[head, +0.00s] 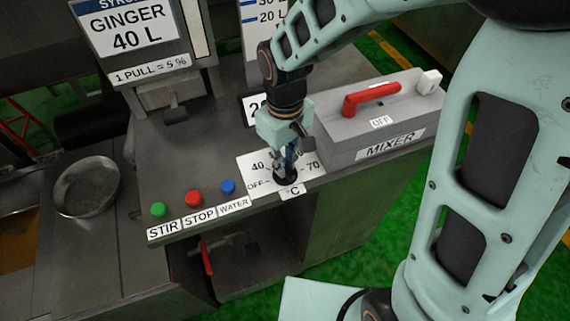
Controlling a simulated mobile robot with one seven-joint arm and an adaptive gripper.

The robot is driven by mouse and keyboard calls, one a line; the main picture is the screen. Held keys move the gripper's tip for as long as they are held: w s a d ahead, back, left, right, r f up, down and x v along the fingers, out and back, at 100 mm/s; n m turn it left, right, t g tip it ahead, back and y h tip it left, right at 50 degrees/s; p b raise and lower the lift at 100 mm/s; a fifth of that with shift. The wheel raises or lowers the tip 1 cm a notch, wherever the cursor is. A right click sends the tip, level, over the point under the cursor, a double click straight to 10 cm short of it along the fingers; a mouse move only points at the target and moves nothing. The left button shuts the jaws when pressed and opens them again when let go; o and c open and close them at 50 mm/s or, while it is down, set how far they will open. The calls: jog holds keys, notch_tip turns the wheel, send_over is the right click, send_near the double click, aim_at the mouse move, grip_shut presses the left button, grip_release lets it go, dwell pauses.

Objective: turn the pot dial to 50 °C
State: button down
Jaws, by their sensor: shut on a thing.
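The pot dial (286,178) is a dark round knob on a white scale plate (253,165) at the front edge of the grey counter. The plate shows OFF at lower left, 40 at upper left, 70 at right and a °C label in front. My gripper (286,168) points down over the dial and is shut on it. The gripper hides the upper middle of the scale, so the 50 mark and the dial's pointer cannot be made out.
The grey mixer box (372,125) with a red lever (371,98) stands close to the right of my gripper. Green (158,209), red (193,198) and blue (228,187) buttons lie left of the dial. A ginger syrup dispenser (140,40) stands behind; a round pan (87,187) is at far left.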

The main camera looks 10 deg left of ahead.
jog(key=shift+m+b, duration=0.6)
jog(key=shift+m, duration=1.3)
jog(key=c, duration=1.9)
grip_release()
jog(key=shift+c, duration=0.2)
notch_tip(320, 180, up, 12)
